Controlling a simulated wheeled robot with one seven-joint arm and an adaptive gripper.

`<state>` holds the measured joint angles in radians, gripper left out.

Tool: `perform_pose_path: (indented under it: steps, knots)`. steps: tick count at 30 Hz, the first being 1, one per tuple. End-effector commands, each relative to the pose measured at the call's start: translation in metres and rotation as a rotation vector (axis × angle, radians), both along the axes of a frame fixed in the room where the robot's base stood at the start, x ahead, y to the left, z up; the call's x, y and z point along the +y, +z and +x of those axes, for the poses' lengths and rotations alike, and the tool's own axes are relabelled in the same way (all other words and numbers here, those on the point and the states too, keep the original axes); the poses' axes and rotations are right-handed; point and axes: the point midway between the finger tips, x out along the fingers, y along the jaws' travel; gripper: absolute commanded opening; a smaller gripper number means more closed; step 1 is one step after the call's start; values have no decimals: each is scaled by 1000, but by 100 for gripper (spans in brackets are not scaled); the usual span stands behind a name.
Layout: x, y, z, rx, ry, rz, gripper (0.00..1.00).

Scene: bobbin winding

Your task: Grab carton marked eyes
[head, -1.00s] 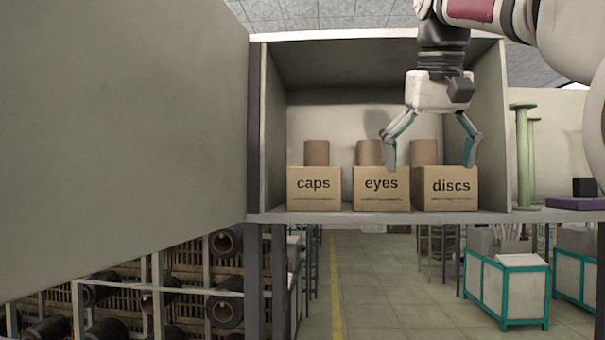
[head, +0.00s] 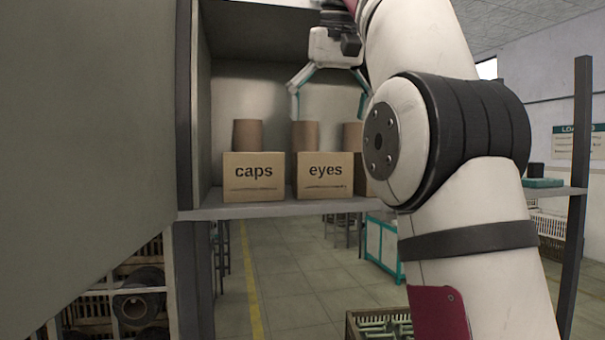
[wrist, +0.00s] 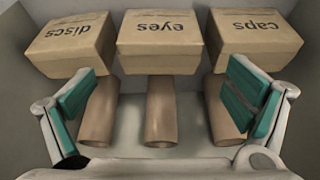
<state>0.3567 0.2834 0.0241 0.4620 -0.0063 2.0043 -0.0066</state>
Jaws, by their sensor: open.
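The carton marked eyes (head: 326,176) stands on the shelf in the head view, between the caps carton (head: 253,178) and the discs carton, which is mostly hidden behind my arm. In the wrist view the eyes carton (wrist: 160,42) is upside down at the top middle, with the discs carton (wrist: 68,42) left of it and the caps carton (wrist: 254,38) right. My gripper (head: 328,112) is open and empty, above the cartons in the head view. In the wrist view its teal-padded fingers (wrist: 162,103) are spread wide, apart from the eyes carton.
Brown cardboard tubes stand behind the cartons, one behind eyes (head: 305,136) and one behind caps (head: 247,134). The shelf (head: 270,211) has side walls, and a large grey panel (head: 90,130) blocks the left. A crate (head: 380,325) stands low in front.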

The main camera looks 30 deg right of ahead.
Motion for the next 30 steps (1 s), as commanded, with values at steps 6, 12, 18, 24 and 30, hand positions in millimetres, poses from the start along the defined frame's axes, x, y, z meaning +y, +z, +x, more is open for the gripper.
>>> perform_pose_path:
  steps: [6, 12, 18, 24, 30]
  knots:
    - [-2, -13, 5, 0, -1, -1, 97]
    - [-4, -32, 11, 3, -1, 1, 97]
    - [-7, -51, 18, 2, -1, 1, 97]
    - [-8, -61, 23, 0, 0, 0, 97]
    - [-11, -76, 27, 3, 0, 1, 97]
